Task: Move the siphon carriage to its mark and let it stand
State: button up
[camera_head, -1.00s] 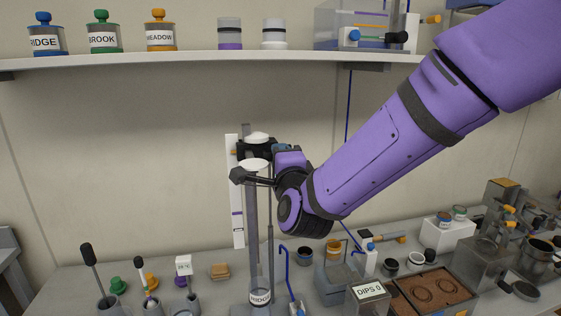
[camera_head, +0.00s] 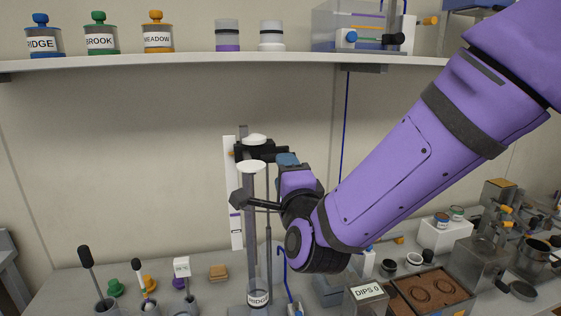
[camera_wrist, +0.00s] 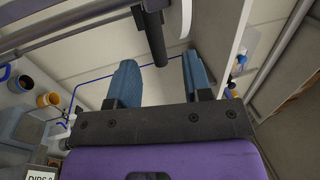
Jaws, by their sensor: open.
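The siphon carriage (camera_head: 246,152), a black clamp block, sits high on a grey upright post (camera_head: 250,215). A small orange pointer on its left reaches the white scale strip (camera_head: 229,185), near the strip's upper part. A purple mark (camera_head: 236,214) lies lower on the strip. A black handle bar sticks out from the carriage to the right. My gripper (camera_head: 288,160) is just below and right of that bar. In the wrist view the blue fingers (camera_wrist: 159,75) are apart and empty; the black bar (camera_wrist: 153,35) ends just beyond them, between their lines.
A hex knob on a black arm (camera_head: 240,199) crosses the post below the carriage. A shelf (camera_head: 190,63) with jars runs above. The DIPS box (camera_head: 368,294) and other labware crowd the bench at right.

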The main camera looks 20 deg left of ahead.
jog(key=shift+v, duration=2.1)
jog(key=w+d+r+n+g+h, duration=0.1)
jog(key=d+r+n+g+h, duration=0.15)
jog(key=d, duration=0.55)
jog(key=w+d+r+n+g+h, duration=0.1)
jog(key=d+n, duration=0.2)
jog(key=d, duration=0.5)
jog(key=d+r+n+g+h, duration=0.1)
jog(key=d+n+g+h, duration=0.15)
jog(key=d, duration=0.55)
jog(key=s+d+f+n+g+h, duration=0.1)
jog(key=s+d+n+g+h, duration=0.2)
jog(key=s+d, duration=1.5)
jog(key=d+g+h, duration=0.1)
jog(key=d+g, duration=0.1)
jog(key=g, duration=0.1)
jog(key=shift+n, duration=0.4)
jog(key=shift+s+f, duration=0.1)
jog(key=shift+f, duration=0.05)
